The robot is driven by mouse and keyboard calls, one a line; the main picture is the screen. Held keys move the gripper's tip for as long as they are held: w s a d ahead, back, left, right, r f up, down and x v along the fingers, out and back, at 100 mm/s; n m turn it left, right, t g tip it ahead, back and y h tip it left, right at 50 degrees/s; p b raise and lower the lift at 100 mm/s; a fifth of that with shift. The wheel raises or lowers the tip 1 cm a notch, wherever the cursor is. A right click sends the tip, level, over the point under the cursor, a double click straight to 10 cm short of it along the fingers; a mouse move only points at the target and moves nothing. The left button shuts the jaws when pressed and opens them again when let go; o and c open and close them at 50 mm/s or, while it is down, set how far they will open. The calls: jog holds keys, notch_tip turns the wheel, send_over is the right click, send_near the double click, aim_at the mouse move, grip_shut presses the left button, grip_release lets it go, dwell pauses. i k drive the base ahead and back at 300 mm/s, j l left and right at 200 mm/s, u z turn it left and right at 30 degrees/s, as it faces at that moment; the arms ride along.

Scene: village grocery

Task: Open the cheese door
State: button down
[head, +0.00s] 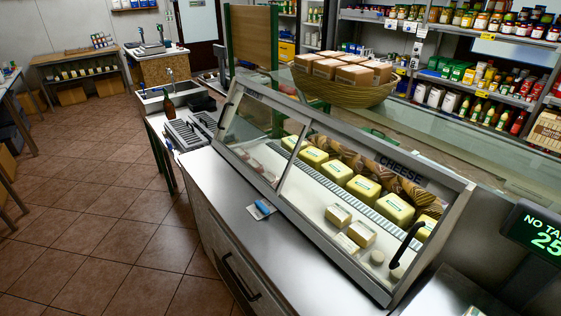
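The cheese display case (330,135) stands on a steel counter, with a slanted glass front in a metal frame. The label "CHEESE" (402,172) is on its top rail at the right. Below it, the right glass door (330,185) has a black handle (405,246) near its right end. It appears shut, with yellow cheese blocks (363,188) and smaller pieces visible behind the glass. A divider separates it from the left glass section (262,135), which has a black handle (224,116) at its left end. My gripper is not in view.
A blue object (262,206) lies on the steel counter ledge (235,222) before the case. A wicker basket (345,92) of boxes stands behind. A green-lit screen (540,235) is at right. Tiled floor (110,190) at left is clear.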

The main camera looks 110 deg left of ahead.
aim_at(450, 195)
jog(key=u, duration=2.3)
